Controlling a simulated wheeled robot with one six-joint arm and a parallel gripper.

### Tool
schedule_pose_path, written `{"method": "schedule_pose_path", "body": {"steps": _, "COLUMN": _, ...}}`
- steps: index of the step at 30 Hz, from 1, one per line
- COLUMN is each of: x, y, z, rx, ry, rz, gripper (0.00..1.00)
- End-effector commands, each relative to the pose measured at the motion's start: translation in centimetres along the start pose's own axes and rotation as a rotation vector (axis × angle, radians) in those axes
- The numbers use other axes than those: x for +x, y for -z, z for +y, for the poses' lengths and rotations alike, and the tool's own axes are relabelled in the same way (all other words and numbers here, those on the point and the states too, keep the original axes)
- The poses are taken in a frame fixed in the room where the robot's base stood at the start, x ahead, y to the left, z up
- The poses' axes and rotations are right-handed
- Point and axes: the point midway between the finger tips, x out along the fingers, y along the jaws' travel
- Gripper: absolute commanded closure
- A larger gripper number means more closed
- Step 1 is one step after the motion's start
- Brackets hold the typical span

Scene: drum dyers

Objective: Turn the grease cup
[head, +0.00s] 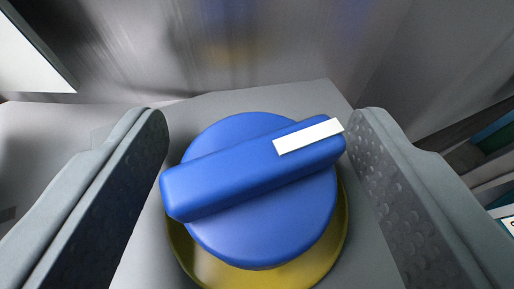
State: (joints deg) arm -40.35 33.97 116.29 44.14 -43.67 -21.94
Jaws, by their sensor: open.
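The grease cup (262,236) is a round blue knob with a raised blue bar across its top, on a yellow round base (330,245). The bar (235,178) slants, with its left end lower and its right end higher in the picture. A white mark (308,136) lies along the bar near its right end. My gripper (260,165) is open, with one grey padded finger on each side of the knob. The bar's right end is close to the right finger; I cannot tell whether they touch.
The base sits on a grey surface (215,103). A shiny grey metal wall (250,50) stands behind it. A white panel (28,60) is at the upper left. Dark slots and a teal item (492,133) show at the right edge.

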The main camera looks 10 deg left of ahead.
Motion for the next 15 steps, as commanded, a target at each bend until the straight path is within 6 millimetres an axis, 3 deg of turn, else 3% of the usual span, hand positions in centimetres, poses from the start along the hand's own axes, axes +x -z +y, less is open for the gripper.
{"method": "schedule_pose_path", "body": {"steps": 5, "x": -1.4, "y": 0.1, "z": -0.1, "rx": 0.0, "ry": 0.002, "rz": 0.001, "gripper": 0.37}}
{"method": "schedule_pose_path", "body": {"steps": 15, "x": -7.9, "y": 0.1, "z": -0.1, "rx": 0.0, "ry": 0.002, "rz": 0.001, "gripper": 0.37}}
